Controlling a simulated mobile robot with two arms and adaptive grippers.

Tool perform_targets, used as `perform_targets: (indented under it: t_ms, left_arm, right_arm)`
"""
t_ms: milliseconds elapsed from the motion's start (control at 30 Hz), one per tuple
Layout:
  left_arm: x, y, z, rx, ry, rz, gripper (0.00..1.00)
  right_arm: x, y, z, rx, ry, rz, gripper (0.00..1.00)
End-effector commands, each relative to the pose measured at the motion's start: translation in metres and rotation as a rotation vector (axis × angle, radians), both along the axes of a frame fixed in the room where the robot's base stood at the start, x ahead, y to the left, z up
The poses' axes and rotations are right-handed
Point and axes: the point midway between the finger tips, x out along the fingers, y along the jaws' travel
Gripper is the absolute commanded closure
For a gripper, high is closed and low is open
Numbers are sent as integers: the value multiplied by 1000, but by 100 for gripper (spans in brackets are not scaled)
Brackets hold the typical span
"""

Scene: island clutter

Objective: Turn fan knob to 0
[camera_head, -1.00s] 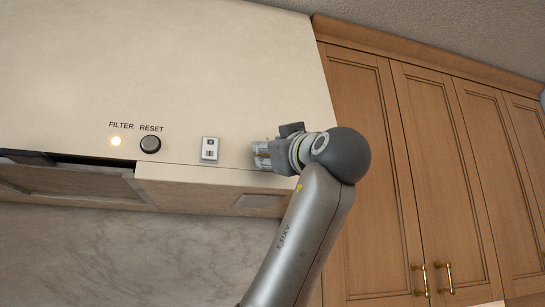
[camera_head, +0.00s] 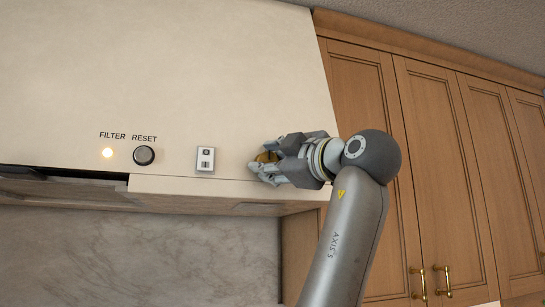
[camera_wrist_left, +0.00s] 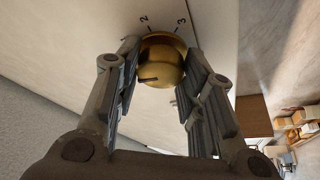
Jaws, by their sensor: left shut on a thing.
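The fan knob (camera_wrist_left: 162,62) is a round brass knob on the cream range hood (camera_head: 150,70). In the left wrist view the marks 2 and 3 show beside it, and a dark pointer line runs on its face. No 0 mark is visible. My left gripper (camera_head: 262,170) is at the hood's lower right front, with its two fingers around the knob, one on each side. In the head view the knob (camera_head: 267,157) is mostly hidden by the fingers. My right gripper is not in view.
Left of the knob on the hood are a small switch plate (camera_head: 205,159), a round reset button (camera_head: 144,155) and a lit filter lamp (camera_head: 107,153). Wooden cabinets (camera_head: 440,160) stand close on the right. A marble wall (camera_head: 130,255) lies below the hood.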

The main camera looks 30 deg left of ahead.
Motion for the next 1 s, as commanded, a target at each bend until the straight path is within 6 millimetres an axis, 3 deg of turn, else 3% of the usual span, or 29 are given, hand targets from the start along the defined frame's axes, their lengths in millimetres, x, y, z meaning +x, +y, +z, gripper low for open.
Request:
perform_targets:
  t_ms: [433, 467, 600, 1000]
  left_arm:
    - [-1, 0, 0, -8, -11, 1, 87]
    - [-1, 0, 0, -8, -11, 1, 62]
    - [-1, 0, 0, -8, -10, 1, 44]
    - [-1, -5, -1, -6, -8, -1, 42]
  right_arm:
    - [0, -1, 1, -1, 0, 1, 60]
    - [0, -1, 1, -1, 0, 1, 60]
    - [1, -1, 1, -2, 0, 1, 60]
    - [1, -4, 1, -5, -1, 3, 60]
